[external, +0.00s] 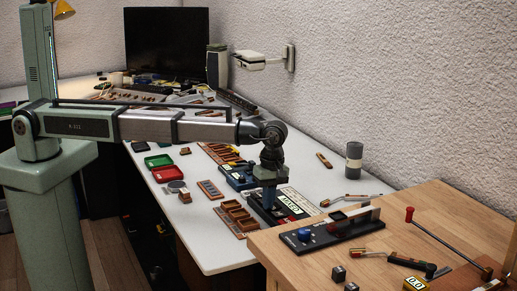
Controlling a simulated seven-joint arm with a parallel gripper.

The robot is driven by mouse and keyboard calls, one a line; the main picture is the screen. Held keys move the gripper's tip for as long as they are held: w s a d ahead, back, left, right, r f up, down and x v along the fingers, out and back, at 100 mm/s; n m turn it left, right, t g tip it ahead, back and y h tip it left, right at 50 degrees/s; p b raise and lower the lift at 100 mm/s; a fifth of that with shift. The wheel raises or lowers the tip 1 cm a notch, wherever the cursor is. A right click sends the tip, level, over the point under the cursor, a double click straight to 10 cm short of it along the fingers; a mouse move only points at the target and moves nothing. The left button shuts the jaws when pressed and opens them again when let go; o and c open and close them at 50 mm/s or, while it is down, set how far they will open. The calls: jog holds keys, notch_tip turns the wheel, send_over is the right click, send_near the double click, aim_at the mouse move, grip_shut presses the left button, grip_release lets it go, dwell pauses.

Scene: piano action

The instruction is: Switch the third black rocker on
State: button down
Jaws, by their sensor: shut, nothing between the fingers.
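My gripper (269,203) points straight down over a black panel (258,212) near the front of the white table, and its fingers look shut with nothing visible between them. The panel has a small light display (292,204) just right of the fingers. The gripper hides part of this panel. I cannot tell whether the fingertips touch it. Individual black rockers are too small to pick out, and their positions cannot be read.
A blue device (236,177) stands just behind the gripper. Brown trays (236,217) lie left of the panel. A wooden bench (420,215) at right carries another black panel (318,237) with a blue knob. A dark grey cylinder (354,158) stands near the wall.

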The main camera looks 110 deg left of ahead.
jog(key=shift+w+a, duration=0.15)
jog(key=shift+w+a+r, duration=0.25)
jog(key=shift+w+a, duration=0.15)
dwell(0.5)
notch_tip(320, 180, up, 14)
jog(key=s+d, duration=0.1)
jog(key=shift+s+d, duration=0.2)
dwell(0.4)
jog(key=shift+f, duration=0.1)
